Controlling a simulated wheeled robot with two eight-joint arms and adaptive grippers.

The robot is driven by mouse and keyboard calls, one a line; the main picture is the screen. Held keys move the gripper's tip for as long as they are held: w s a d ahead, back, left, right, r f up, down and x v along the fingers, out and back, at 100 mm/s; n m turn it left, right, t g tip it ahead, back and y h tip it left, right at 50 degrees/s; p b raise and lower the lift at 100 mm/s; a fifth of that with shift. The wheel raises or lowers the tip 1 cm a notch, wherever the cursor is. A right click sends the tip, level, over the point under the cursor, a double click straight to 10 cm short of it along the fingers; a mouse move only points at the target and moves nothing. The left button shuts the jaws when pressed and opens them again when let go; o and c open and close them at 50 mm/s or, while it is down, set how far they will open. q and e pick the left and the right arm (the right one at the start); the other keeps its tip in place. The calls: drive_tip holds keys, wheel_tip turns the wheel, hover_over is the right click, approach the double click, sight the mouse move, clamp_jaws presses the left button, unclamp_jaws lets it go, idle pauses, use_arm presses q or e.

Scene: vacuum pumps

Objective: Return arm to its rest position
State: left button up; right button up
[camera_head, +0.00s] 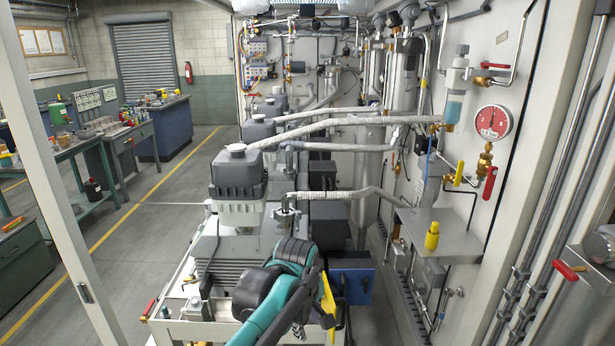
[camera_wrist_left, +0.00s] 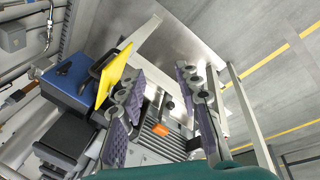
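My left arm (camera_head: 275,305), teal and black, reaches in from the bottom of the head view, in front of the nearest pump. Its gripper is mostly hidden there behind the arm. In the left wrist view my left gripper (camera_wrist_left: 160,85) is open, with its purple-padded fingers well apart and nothing held between them. A yellow plate (camera_wrist_left: 113,75) shows beside its left finger; I cannot tell whether they touch. The plate also shows in the head view (camera_head: 328,297). My right gripper is not in view.
A blue box (camera_wrist_left: 74,85) lies near the yellow plate. A grey pump (camera_head: 237,175) with pipes stands ahead. The cabinet's right wall carries a red gauge (camera_head: 493,122) and a yellow bottle (camera_head: 432,237) on a metal shelf.

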use_arm(q)
drive_tip(key=s+a+f+m+t, duration=0.2)
drive_tip(key=s+a+m, duration=0.3)
drive_tip(key=s+a, duration=0.3)
drive_tip(key=s+a+f+m+t+y, duration=0.1)
drive_tip(key=s+a+f+m+t, duration=0.1)
drive_tip(key=s+a, duration=0.6)
drive_tip(key=a+f+m, duration=0.1)
drive_tip(key=a+m, duration=0.1)
drive_tip(key=shift+s+f+m+t+b, duration=0.3)
drive_tip(key=shift+s+f+m+b, duration=0.05)
drive_tip(key=shift+s+f+m, duration=0.05)
